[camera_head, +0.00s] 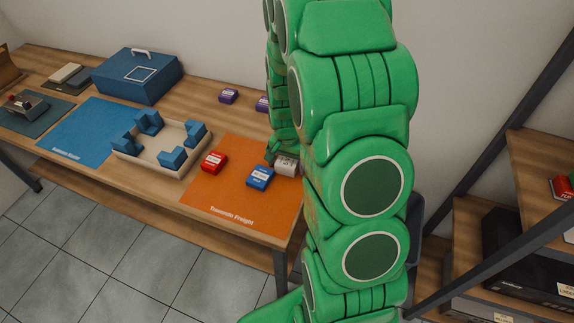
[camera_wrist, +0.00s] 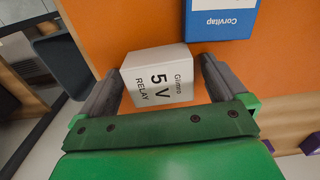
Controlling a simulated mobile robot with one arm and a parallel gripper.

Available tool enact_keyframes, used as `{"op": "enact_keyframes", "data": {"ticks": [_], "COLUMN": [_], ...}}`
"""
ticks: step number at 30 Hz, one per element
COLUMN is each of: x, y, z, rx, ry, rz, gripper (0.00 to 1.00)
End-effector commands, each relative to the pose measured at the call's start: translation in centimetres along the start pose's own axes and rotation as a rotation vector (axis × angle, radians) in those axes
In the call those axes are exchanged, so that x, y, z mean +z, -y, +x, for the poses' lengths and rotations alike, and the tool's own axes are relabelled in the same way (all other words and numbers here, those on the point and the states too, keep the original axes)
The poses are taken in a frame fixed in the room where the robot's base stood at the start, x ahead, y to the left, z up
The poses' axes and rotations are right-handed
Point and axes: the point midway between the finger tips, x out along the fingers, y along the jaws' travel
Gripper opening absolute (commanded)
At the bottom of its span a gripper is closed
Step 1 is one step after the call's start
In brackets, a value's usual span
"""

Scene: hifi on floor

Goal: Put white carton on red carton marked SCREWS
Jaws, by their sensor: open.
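The white carton (camera_head: 287,165) lies on the orange mat, partly behind my arm in the head view. In the wrist view the white carton (camera_wrist: 158,77) reads "5 V RELAY". My gripper (camera_wrist: 161,70) is open, with one finger on each side of this carton. I cannot tell whether the fingers touch it. In the head view my gripper (camera_head: 277,153) is mostly hidden by my arm. A red carton (camera_head: 214,162) with a white label lies left of the white one on the same mat. Its writing is too small to read.
A blue carton (camera_head: 260,177), marked Corvitap in the wrist view (camera_wrist: 222,18), lies close to the white one. The orange mat (camera_head: 225,195) has bare room in front. A tray (camera_head: 150,168) with blue blocks stands left. Purple cartons (camera_head: 228,96) lie at the back.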

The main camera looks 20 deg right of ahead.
Motion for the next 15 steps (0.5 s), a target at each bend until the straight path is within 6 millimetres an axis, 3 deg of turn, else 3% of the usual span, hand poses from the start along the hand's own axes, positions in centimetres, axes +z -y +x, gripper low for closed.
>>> {"op": "enact_keyframes", "data": {"ticks": [4,15], "x": [-0.01,-0.02], "y": [0.01,0.01], "z": [-0.03,-0.03], "rx": [0.000,0.000], "ry": [0.000,0.000], "rz": [0.000,0.000], "gripper": [0.99,0.43]}}
